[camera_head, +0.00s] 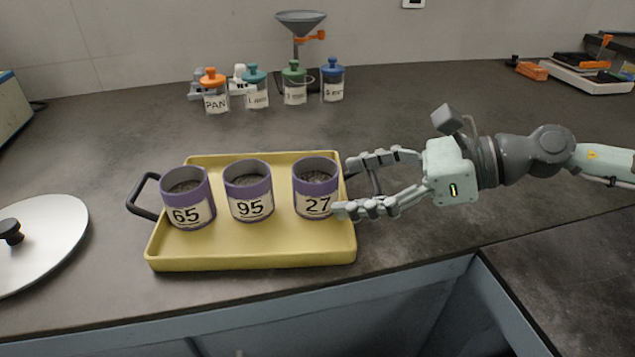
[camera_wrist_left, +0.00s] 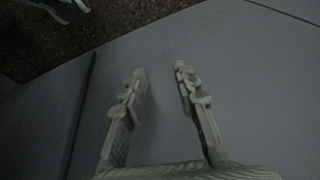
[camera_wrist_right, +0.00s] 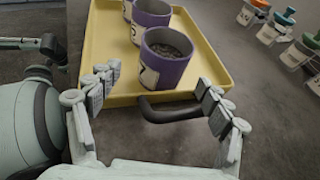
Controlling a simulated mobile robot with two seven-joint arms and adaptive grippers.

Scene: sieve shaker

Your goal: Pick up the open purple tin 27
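The open purple tin 27 (camera_head: 316,187) stands upright at the right end of the yellow tray (camera_head: 250,258), with dark grainy matter inside. My right gripper (camera_head: 342,188) is open, its fingers pointing left, with the tips at the tray's right end close to tin 27. I cannot tell whether a fingertip touches the tin. My left gripper (camera_wrist_left: 158,72) is open and empty, facing a plain grey surface; it is not in the head view.
Purple tins 65 (camera_head: 187,197) and 95 (camera_head: 248,190) share the tray. The tray's black handle (camera_wrist_right: 170,113) lies between my right fingers. A round lid (camera_head: 40,240) is at left. Lidded jars (camera_head: 294,82) and a funnel stand (camera_head: 301,25) are behind.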

